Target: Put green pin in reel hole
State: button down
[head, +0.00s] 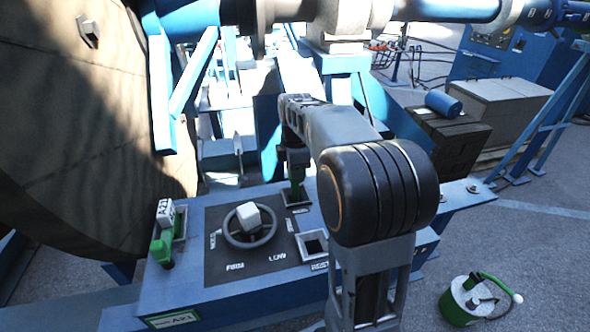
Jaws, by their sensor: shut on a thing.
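My gripper (296,165) points down at the back right of the blue console (200,290). It is shut on a green pin (297,187), mostly hidden by the jaws and arm. The pin's lower end is at a small pale-framed opening in the console top; I cannot tell whether it is inside. No reel hole can be made out for certain.
A handwheel (249,225) sits on the console's dark panel, with an empty-looking square opening (312,243) to its right. A green-and-white container (468,300) stands on the floor. Dark crates (450,140) and a grey box (500,105) stand at the back right.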

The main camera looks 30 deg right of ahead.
aim_at(296, 185)
jog(key=shift+f+b, duration=1.7)
jog(key=shift+f, duration=0.95)
jog(key=c, duration=0.6)
grip_release()
notch_tip(296, 185, up, 14)
jog(key=shift+f+p, duration=0.1)
jog(key=shift+p, duration=0.25)
